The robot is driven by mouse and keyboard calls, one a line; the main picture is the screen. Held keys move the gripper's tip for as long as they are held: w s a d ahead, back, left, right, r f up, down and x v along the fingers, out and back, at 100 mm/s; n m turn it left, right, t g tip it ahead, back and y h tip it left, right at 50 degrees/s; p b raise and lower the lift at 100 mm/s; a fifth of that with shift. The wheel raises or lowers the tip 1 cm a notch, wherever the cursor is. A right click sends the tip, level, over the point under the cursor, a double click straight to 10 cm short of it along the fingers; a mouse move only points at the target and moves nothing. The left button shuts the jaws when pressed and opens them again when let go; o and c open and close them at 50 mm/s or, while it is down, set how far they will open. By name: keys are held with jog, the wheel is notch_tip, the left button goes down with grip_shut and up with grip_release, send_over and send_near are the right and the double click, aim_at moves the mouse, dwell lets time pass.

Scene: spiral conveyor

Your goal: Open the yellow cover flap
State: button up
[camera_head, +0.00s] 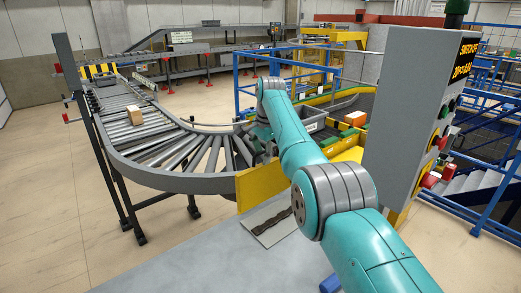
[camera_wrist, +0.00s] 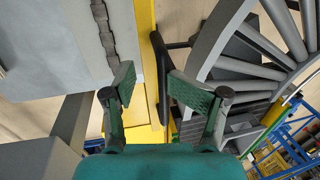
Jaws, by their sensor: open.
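The yellow cover flap (camera_head: 262,187) stands at the near end of the curved roller conveyor, left of my arm; my arm hides part of what lies behind it. In the wrist view its yellow edge (camera_wrist: 146,32) runs from top to bottom at the centre. A black handle (camera_wrist: 163,85) runs along the flap's right side. My gripper (camera_wrist: 154,85) is open, one finger on each side of the handle and flap edge in the picture. I cannot tell whether the fingers touch the handle. In the head view my gripper is mostly hidden behind my arm.
The roller conveyor (camera_head: 190,184) curves away left, carrying a cardboard box (camera_head: 135,117). A grey tote (camera_head: 312,124) and an orange-topped box (camera_head: 355,119) lie beyond my arm. A grey control cabinet (camera_head: 408,105) stands close right. The floor at left is clear.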

dwell(0.4)
jog(key=shift+r, duration=0.25)
notch_tip(320, 180, up, 11)
jog(key=s+d, duration=0.1)
jog(key=s, duration=0.1)
jog(key=shift+d, duration=0.15)
